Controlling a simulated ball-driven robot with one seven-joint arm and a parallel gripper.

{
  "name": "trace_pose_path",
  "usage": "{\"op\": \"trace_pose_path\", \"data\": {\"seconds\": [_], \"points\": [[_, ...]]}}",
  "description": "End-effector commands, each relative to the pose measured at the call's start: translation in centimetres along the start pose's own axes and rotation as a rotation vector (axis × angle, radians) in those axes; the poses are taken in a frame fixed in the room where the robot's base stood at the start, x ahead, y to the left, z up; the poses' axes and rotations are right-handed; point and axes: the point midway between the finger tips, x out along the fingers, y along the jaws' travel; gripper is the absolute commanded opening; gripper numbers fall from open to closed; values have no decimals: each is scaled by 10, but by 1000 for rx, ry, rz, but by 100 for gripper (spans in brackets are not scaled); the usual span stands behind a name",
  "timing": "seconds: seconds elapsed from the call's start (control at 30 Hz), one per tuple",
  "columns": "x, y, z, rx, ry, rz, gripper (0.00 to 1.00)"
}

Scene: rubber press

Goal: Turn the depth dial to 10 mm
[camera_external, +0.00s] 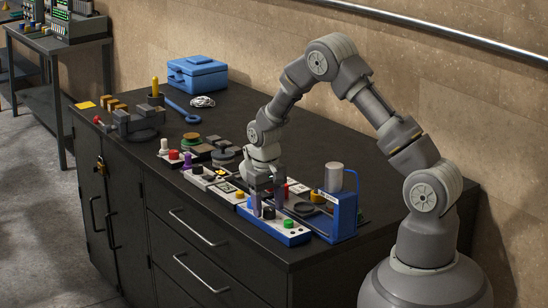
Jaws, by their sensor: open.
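My gripper (267,205) points down over the near side of the bench, above a blue-edged control panel (296,236). Its two purplish fingers are apart. A small dark knob (268,213) shows low between or just behind the fingers; it may be the depth dial. I cannot tell whether the fingers touch it. No scale, pointer or 10 mm mark is readable at this size. The panel also carries a green button (288,224). The blue press (342,212) with a silver cylinder (333,177) stands just right of the panel.
White panels with red, yellow and black knobs (205,172) crowd the bench left of my gripper. A blue toolbox (197,73), a blue wrench (182,111) and a dark vise (135,122) lie farther off. The bench top (235,105) behind is mostly clear.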

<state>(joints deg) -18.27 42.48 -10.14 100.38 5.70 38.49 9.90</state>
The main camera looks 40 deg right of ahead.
Motion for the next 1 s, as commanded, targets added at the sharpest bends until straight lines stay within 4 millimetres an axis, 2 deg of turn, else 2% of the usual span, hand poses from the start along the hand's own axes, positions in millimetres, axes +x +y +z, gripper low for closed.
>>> {"op": "trace_pose_path", "data": {"seconds": [0.13,0.4,0.5,1.0], "points": [[-11,0,0,-1,2,-1,62],[-62,0,-1,1,2,-1,62],[-73,0,-1,0,3,-1,62],[-78,0,-1,0,1,0,62]]}}
